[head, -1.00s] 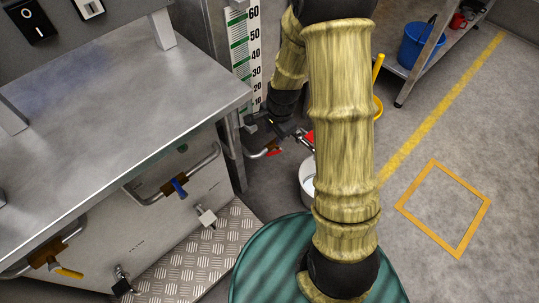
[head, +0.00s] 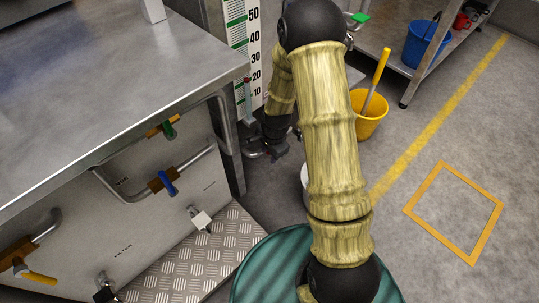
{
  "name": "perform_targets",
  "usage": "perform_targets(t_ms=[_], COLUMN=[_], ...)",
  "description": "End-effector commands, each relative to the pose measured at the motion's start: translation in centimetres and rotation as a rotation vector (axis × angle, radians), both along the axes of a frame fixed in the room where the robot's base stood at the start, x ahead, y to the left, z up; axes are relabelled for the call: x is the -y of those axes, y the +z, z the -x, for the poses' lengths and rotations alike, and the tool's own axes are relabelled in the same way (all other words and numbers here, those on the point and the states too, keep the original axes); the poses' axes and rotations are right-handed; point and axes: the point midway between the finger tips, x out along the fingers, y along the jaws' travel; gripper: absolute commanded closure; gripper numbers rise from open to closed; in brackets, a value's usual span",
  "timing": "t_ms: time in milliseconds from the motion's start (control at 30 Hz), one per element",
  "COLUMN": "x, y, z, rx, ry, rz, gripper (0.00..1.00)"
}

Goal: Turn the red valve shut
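My gripper (head: 276,150) is a small dark shape at the end of my arm, low beside the foot of the level gauge, right of the steel bench. My own forearm covers much of the area around it, and its fingers are too small and dark to read. A short stretch of grey pipe (head: 252,153) shows just left of my gripper. I cannot make out the red valve handle now; it may be hidden behind my gripper and arm. Whether my gripper touches it cannot be told.
The steel bench (head: 110,110) stands left, with green (head: 168,130), blue (head: 168,183) and yellow (head: 38,277) valve handles on its front pipes. A level gauge (head: 243,50) stands behind my gripper. A yellow bucket (head: 368,125) stands right of my arm.

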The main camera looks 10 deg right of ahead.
Motion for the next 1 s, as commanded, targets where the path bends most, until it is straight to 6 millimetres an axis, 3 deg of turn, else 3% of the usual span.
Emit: perform_targets(t_ms=[233, 433, 1000], x=[-0.01, 0.0, -0.77], y=[-0.02, -0.01, 0.49], z=[-0.02, -0.02, -0.11], rx=[0.0, 0.0, -0.018], ry=[0.0, 0.0, 0.015], rz=[0.0, 0.0, -0.033], gripper=[0.64, 1.0, 1.0])
